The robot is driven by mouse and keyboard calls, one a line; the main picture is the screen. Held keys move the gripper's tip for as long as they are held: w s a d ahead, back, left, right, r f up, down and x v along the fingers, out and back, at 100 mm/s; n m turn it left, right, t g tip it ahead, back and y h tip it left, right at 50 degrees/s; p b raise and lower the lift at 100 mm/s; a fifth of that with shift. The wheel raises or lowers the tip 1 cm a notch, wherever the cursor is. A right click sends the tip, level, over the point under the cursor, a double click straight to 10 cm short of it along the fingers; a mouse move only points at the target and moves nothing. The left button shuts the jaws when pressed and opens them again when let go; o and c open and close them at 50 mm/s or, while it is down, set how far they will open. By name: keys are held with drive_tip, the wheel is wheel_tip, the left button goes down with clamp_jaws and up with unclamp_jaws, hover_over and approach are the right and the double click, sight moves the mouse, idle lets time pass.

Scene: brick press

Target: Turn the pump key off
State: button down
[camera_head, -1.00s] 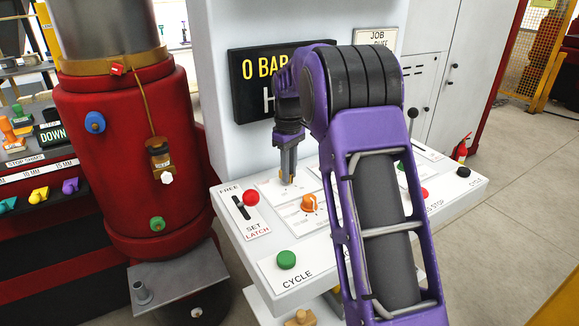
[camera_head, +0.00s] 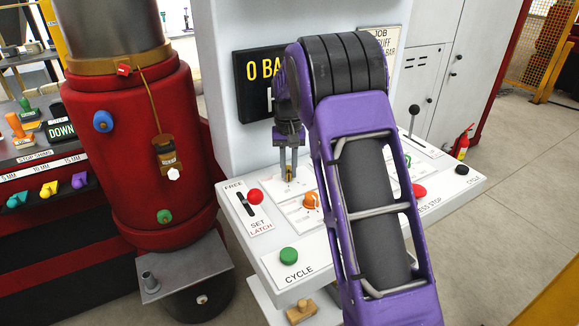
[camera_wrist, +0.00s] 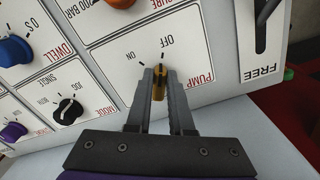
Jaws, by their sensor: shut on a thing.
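The pump key (camera_wrist: 159,88) is a small brass-coloured key on the white PUMP panel (camera_wrist: 195,58), which has ON and OFF marks. In the wrist view my gripper (camera_wrist: 160,74) is shut on the key, with one finger on each side of it. The key points roughly toward the OFF mark, clear of the ON mark to its left; the fingers hide part of it. In the head view my gripper (camera_head: 288,178) reaches straight down to the console, and the key (camera_head: 289,174) shows only as a small brass bit between the fingertips.
A FREE/LATCH lever with a red knob (camera_head: 255,197), an orange knob (camera_head: 311,201) and a green CYCLE button (camera_head: 289,256) are close by on the console. A dark display (camera_head: 250,95) stands behind, partly hidden by my arm. A red cylinder (camera_head: 130,150) stands left.

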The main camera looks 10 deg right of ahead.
sight(289, 171)
drive_tip(key=shift+m, duration=0.4)
drive_tip(key=c, duration=0.8)
unclamp_jaws()
wheel_tip(289, 171, up, 18)
drive_tip(key=shift+f, duration=0.25)
